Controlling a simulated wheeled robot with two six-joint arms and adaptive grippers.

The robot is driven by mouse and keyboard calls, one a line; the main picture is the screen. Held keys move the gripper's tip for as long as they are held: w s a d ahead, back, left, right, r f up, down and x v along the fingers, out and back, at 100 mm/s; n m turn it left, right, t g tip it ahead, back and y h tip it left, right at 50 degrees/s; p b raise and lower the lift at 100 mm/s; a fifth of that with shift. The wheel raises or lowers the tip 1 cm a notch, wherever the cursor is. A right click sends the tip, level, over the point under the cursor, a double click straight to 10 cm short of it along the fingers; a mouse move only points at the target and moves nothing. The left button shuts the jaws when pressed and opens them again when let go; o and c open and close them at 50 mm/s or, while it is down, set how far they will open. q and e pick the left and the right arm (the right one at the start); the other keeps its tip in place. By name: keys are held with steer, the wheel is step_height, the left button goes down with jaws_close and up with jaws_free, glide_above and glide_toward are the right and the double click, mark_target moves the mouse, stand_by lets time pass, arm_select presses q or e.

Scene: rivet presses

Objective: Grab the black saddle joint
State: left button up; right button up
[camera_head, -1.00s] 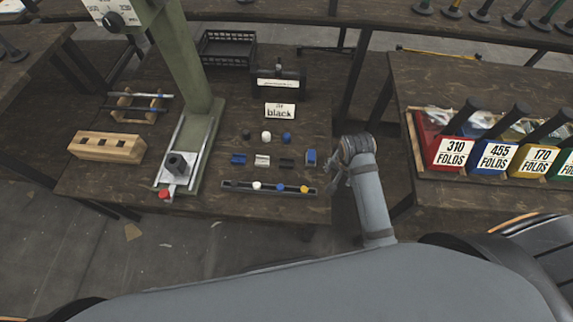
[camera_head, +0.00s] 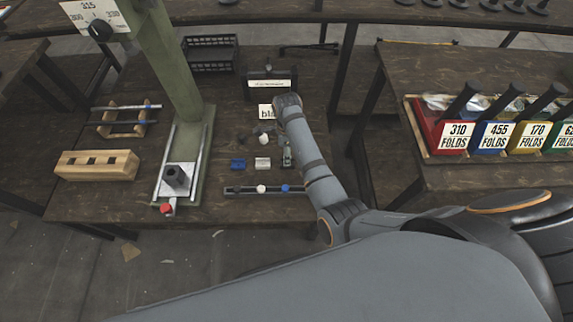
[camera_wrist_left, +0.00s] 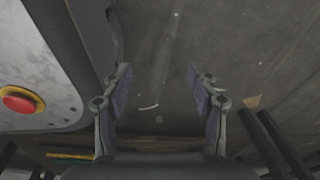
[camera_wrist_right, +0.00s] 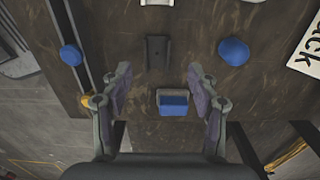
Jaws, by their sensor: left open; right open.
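The black saddle joint (camera_wrist_right: 157,50) is a small dark channel-shaped piece lying on the brown table. In the right wrist view it is just beyond the fingertips, near the middle between them. My right gripper (camera_wrist_right: 158,73) is open and empty above the table; I cannot tell its exact height. In the head view my right gripper (camera_head: 287,156) is over the saddle row and hides the black saddle there. My left gripper (camera_wrist_left: 159,72) is open and empty over the floor, in the left wrist view only.
The blue saddle (camera_head: 238,164) and white saddle (camera_head: 262,163) stand left of my right gripper. A dark rail (camera_head: 240,191) with coloured caps runs in front. A green press (camera_head: 205,130) stands to the left.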

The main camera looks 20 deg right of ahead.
steer(key=f, duration=0.1)
steer(key=f+b, duration=0.1)
steer(key=f, duration=0.2)
steer(key=shift+s+d+f, duration=0.3)
steer(key=shift+f, duration=0.5)
arm_select(q)
steer(key=w, duration=0.2)
steer(key=shift+w+a, duration=0.1)
steer(key=shift+w, duration=0.3)
arm_select(e)
steer(key=c, duration=1)
steer(key=shift+r, duration=0.1)
